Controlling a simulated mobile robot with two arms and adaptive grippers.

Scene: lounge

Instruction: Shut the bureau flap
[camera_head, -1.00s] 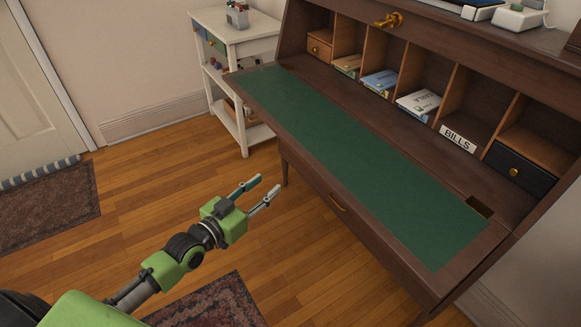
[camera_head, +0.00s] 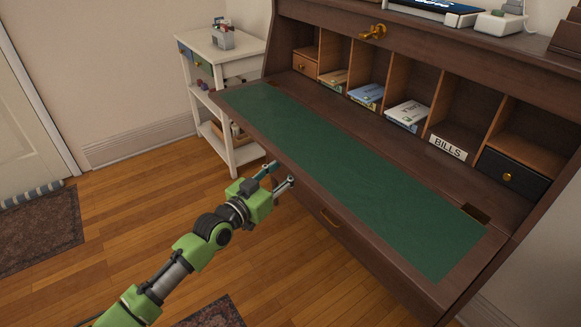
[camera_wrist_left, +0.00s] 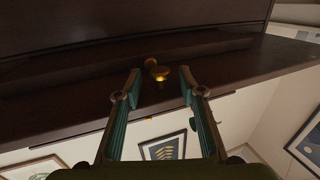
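The bureau flap (camera_head: 335,165) is down and lies open, its green writing panel facing up in the head view. The bureau (camera_head: 420,50) rises behind it with open pigeonholes. My left gripper (camera_head: 282,174) is at the flap's front edge, left of its middle, with its fingers apart. I cannot tell whether it touches the edge. In the left wrist view, the open fingers (camera_wrist_left: 158,80) frame dark wood and a brass knob (camera_wrist_left: 157,72), with nothing held between them. My right gripper is in neither view.
Letters (camera_head: 408,114), a BILLS label (camera_head: 448,147) and a small black drawer (camera_head: 511,172) are in the pigeonholes. The green panel looks clear. A brass fitting (camera_head: 373,32) is above. A white side table (camera_head: 225,75) stands left. Floor is free in front.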

